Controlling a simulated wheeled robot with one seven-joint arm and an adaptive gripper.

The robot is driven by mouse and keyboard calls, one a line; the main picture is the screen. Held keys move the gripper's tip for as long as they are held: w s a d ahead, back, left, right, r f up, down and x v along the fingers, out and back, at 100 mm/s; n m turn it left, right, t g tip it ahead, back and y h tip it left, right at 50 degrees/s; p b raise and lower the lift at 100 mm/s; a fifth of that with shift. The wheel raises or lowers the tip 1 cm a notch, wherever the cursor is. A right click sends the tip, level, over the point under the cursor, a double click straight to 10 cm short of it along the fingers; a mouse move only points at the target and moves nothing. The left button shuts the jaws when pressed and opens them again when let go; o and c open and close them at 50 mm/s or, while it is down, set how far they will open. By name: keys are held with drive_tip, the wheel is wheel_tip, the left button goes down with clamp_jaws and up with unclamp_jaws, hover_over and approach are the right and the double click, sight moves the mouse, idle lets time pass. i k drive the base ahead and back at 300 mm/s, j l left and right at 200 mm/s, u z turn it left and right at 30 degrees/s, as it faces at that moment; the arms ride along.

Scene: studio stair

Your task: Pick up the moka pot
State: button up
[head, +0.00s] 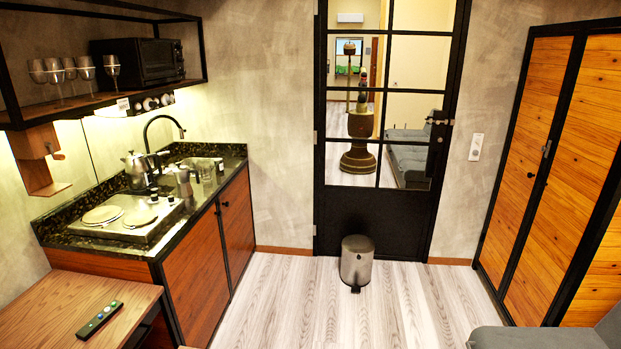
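My gripper is not in view.
The hob (128,216) with round plates is in front of the kettle. A black curved faucet (147,134) rises behind the pots. A wooden table (52,308) with a remote (99,318) is at the lower left. A bin (357,262) stands by the door; the middle floor is clear.

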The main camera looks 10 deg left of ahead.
sight(184, 189)
drive_tip(key=i+u, duration=0.1)
drive_tip(key=i, duration=0.6)
drive_tip(key=i+l+u, duration=0.1)
drive_tip(key=i, duration=0.6)
drive_tip(key=i+l+u, duration=0.1)
drive_tip(key=i, duration=0.6)
drive_tip(key=i+j+u, duration=0.3)
drive_tip(key=i+u, duration=0.2)
drive_tip(key=i, duration=0.25)
drive_tip(key=i+u, duration=0.5)
drive_tip(key=i, duration=0.25)
drive_tip(key=i+l+u, duration=0.35)
drive_tip(key=i+u, duration=0.15)
drive_tip(key=i, duration=0.65)
drive_tip(key=u, duration=0.05)
